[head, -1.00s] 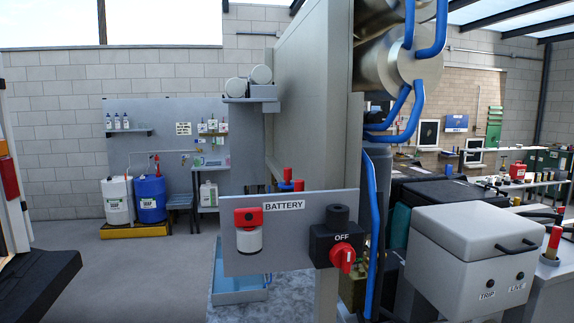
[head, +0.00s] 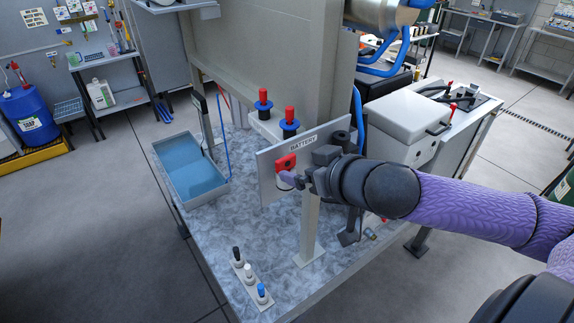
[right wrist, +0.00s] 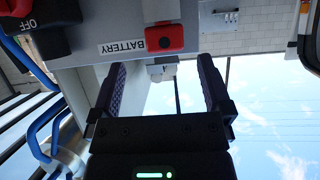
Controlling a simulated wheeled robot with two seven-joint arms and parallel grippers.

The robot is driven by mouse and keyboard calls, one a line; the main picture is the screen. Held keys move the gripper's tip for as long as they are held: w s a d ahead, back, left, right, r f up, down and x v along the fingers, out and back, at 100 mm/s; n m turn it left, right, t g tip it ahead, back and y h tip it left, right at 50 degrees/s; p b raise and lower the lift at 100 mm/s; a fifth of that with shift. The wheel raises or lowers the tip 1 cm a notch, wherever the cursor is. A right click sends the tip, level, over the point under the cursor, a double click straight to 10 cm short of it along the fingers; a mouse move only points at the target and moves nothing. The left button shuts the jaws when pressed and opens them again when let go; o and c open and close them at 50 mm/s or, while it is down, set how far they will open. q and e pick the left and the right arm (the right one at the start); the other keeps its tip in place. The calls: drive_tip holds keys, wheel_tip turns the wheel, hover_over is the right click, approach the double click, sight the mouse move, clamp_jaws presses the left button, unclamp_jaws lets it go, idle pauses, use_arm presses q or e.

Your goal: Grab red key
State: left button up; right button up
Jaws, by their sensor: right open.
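The red key (head: 286,162) sits on the grey BATTERY panel (head: 268,160), left of the label in the head view. The right wrist view, upside down, shows the red key (right wrist: 165,38) ahead of the finger gap, beside the BATTERY label. My left gripper is not in view.
A black OFF switch (right wrist: 42,25) with a red knob sits beside the key; my arm mostly covers it in the head view. Blue tubes, a white box (head: 405,118) and red-topped posts (head: 289,120) stand nearby. A blue tray (head: 190,170) lies left; the front bench is mostly clear.

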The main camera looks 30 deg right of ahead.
sight(288, 160)
drive_tip(key=shift+w+r, duration=0.1)
drive_tip(key=shift+w, duration=0.2)
drive_tip(key=x, duration=0.1)
drive_tip(key=p+x, duration=0.1)
drive_tip(key=x, duration=0.2)
drive_tip(key=shift+w+a+r+p, duration=0.15)
drive_tip(key=shift+w+a+p, duration=0.15)
drive_tip(key=shift+p, duration=0.1)
drive_tip(key=shift+a, duration=0.1)
drive_tip(key=shift+c, duration=1)
drive_tip(key=c, duration=1.1)
